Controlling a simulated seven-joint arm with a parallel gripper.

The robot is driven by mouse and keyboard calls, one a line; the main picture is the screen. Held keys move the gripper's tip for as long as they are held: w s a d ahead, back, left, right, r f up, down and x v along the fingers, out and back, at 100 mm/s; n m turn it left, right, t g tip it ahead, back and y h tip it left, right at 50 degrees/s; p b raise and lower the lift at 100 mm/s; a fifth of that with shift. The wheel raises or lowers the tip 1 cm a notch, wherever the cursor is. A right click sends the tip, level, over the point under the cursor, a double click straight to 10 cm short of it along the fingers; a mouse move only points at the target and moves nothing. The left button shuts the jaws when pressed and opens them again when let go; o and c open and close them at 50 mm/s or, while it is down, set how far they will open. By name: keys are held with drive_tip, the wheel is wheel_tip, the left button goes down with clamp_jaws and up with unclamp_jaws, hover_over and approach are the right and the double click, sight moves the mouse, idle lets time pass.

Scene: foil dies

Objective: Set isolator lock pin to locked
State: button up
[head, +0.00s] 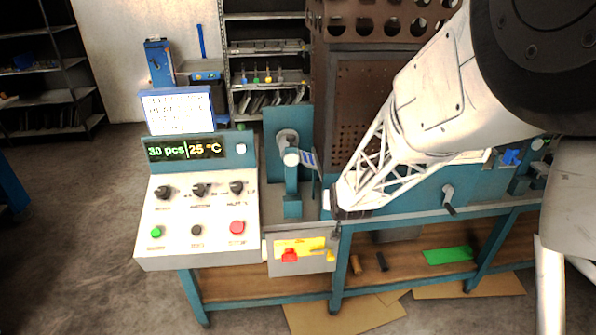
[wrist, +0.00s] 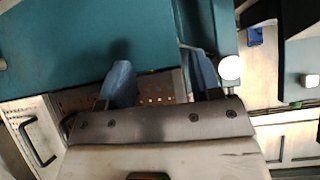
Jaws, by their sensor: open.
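A grey isolator box (head: 303,264) hangs at the bench front, below and right of the control panel. It bears a yellow plate (head: 308,244), a red knob (head: 289,255) and a small yellow part (head: 328,255) at its right edge. I cannot tell for sure which part is the lock pin, or its setting. My gripper (head: 341,204) is above and right of this box, apart from it. In the wrist view my gripper (wrist: 162,80) is open, with its two bluish fingers spread and nothing seen between them. The isolator is not recognisable there.
The sloped control panel (head: 196,219) with knobs and buttons stands left of the box. A teal press post (head: 292,184) rises close left of my gripper. A brown perforated cabinet (head: 350,105) is behind. The floor in front of the bench looks mostly clear.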

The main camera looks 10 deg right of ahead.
drive_tip(key=w+f+t, duration=0.2)
drive_tip(key=w+f, duration=0.3)
drive_tip(key=f, duration=0.5)
drive_tip(key=t, duration=0.2)
hover_over(331, 260)
wheel_tip(331, 260, down, 10)
drive_tip(key=s+f+m+t, duration=0.1)
drive_tip(key=s+f+t, duration=0.2)
drive_tip(key=f, duration=1.2)
drive_tip(key=s, duration=0.3)
drive_tip(key=shift+s+a+t+h, duration=0.2)
drive_tip(key=shift+t+h, duration=0.1)
drive_tip(key=shift+t, duration=0.1)
drive_tip(key=shift+w, duration=0.1)
drive_tip(key=shift+w+d, duration=0.2)
drive_tip(key=shift+w, duration=3.6)
clamp_jaws()
